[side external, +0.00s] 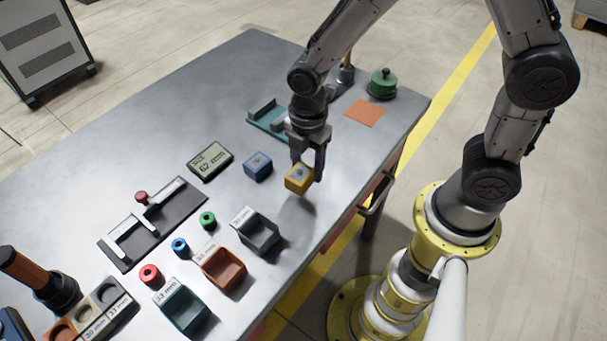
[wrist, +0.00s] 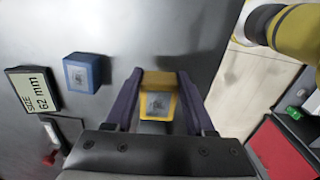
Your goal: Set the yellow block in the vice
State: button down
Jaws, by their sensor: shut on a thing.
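The yellow block (side external: 299,179) is held between the fingers of my gripper (side external: 306,168), a little above the table near its right edge. The wrist view shows the block (wrist: 158,82) between both dark fingers of my gripper (wrist: 158,103), with a grey square mark on its face. A teal fixture with an upright wall (side external: 263,110), which looks like the vice, stands behind my gripper. My gripper partly hides it, so its opening is unclear. The fixture does not show clearly in the wrist view.
A blue block (side external: 257,166) sits just left of the yellow one, beside a display reading 62 mm (side external: 210,160). A dark plate with pale bars (side external: 152,222), open bins (side external: 223,267) and small coloured rings stand in front. An orange square (side external: 366,112) and green lidded object (side external: 382,83) lie behind.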

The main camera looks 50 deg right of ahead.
aim_at(303, 177)
jog(key=shift+w+a+f, duration=0.1)
jog(key=shift+w+f, duration=0.1)
jog(key=shift+f, duration=0.75)
jog(key=shift+w+f, duration=0.2)
jog(key=shift+f, duration=0.7)
jog(key=shift+f, duration=0.1)
jog(key=shift+f, duration=0.1)
jog(key=shift+c, duration=1.3)
grip_release()
